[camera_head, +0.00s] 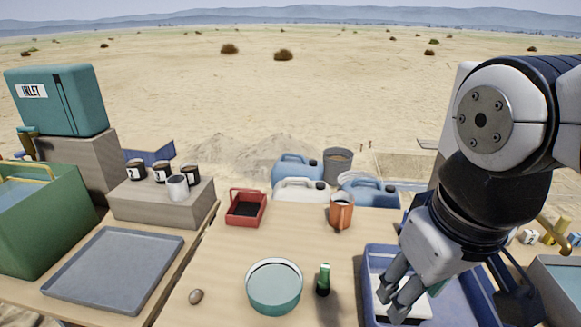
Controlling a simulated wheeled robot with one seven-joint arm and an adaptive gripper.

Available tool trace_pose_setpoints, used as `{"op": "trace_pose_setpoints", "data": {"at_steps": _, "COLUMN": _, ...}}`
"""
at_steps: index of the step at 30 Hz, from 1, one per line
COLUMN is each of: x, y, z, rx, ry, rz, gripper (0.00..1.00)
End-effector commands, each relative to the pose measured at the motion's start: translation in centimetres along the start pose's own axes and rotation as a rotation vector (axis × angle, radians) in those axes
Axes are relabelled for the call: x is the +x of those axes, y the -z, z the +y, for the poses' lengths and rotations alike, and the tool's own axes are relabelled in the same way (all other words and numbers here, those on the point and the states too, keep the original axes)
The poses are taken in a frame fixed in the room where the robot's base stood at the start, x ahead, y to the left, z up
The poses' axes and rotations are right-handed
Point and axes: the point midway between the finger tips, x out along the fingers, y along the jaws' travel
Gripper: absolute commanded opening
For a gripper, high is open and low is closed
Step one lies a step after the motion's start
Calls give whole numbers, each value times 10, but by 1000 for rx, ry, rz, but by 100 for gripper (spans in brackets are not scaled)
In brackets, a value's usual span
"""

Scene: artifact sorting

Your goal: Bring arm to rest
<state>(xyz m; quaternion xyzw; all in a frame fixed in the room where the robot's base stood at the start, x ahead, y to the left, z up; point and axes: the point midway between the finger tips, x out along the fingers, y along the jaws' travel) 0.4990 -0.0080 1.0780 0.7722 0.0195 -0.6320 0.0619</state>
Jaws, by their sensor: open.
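My gripper (389,293) hangs from my arm at the right of the view, fingers pointing down and left. It is low over the left part of a blue tray (370,262). Its fingers are apart, with a white flat item (411,307) in the tray just below or behind them. I cannot tell whether the fingers touch that item. Part of the tray is hidden behind my arm and gripper.
Left of the tray stand a small green bottle (323,280), a teal bowl (274,292) and an orange-brown jug (341,211). A red bin (246,207), grey tray (115,268) and brown stone (196,296) lie farther left. Jerrycans (298,169) stand behind the table.

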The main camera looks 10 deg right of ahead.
Motion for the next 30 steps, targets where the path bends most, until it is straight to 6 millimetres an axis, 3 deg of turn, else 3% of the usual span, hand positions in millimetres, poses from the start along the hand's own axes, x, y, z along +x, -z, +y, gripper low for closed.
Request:
{"op": "trace_pose_setpoints", "data": {"at_steps": 6, "x": -2, "y": -26, "z": -8, "rx": 119, "ry": 49, "rz": 30, "gripper": 43}}
{"op": "trace_pose_setpoints", "data": {"at_steps": 17, "x": -4, "y": -28, "z": -9, "rx": 129, "ry": 53, "rz": 34, "gripper": 43}}
{"op": "trace_pose_setpoints", "data": {"at_steps": 27, "x": -65, "y": -17, "z": -3, "rx": 126, "ry": 37, "rz": 133, "gripper": 43}}
{"op": "trace_pose_setpoints", "data": {"at_steps": 30, "x": -76, "y": -14, "z": -2, "rx": 125, "ry": 33, "rz": 156, "gripper": 43}}
